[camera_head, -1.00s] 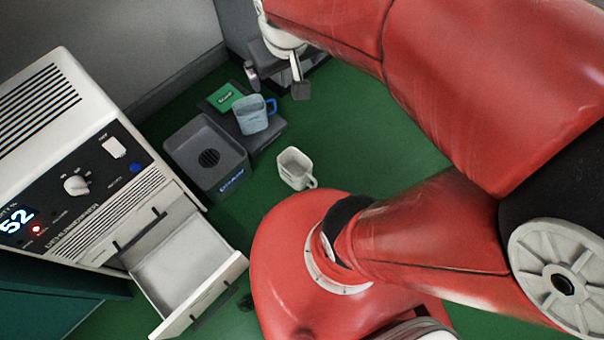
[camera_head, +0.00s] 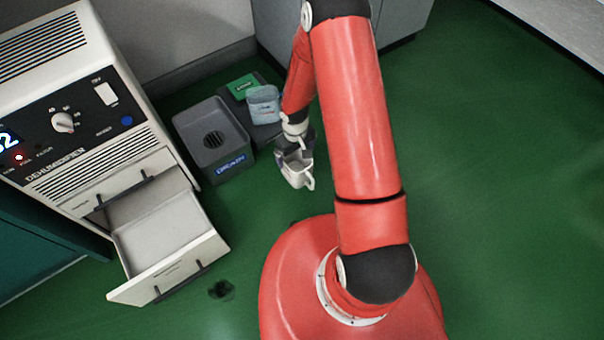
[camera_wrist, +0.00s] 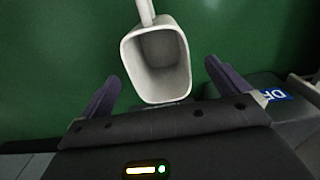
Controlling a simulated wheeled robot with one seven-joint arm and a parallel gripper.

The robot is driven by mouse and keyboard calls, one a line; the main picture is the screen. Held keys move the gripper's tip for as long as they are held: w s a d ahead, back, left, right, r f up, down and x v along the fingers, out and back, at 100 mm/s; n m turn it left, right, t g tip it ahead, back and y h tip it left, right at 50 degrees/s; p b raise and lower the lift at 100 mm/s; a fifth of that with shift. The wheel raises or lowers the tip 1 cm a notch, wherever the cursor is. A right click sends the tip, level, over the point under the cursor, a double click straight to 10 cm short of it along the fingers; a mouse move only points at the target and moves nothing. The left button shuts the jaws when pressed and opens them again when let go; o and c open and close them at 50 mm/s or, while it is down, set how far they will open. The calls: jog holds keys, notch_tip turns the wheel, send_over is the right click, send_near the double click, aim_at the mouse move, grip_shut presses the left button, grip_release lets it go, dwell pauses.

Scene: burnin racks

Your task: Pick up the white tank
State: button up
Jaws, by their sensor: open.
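The white tank (camera_head: 297,171) is an open-topped, squarish container with a handle, standing on the green floor. In the wrist view the tank (camera_wrist: 157,62) shows its hollow inside, with its handle pointing away from my gripper. My gripper (camera_wrist: 163,84) is open, with one dark finger on each side of the tank's near part and a visible gap on both sides. In the head view my gripper (camera_head: 292,147) is at the tank's far side, and its fingers are partly hidden.
A dehumidifier (camera_head: 75,110) stands at left with its drawer (camera_head: 165,240) pulled out. A grey drain box (camera_head: 212,140) and a dark platform (camera_head: 266,133) holding a bluish tank (camera_head: 263,104) and a green card (camera_head: 242,87) are behind. Floor at right is clear.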

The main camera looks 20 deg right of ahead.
jog(key=b, duration=0.2)
send_near(298, 166)
jog(key=s+f, duration=0.1)
jog(key=s+a+f, duration=0.1)
jog(key=s+f, duration=0.1)
jog(key=shift+s+f, duration=0.15)
jog(key=shift+s, duration=0.15)
jog(key=c, duration=1.1)
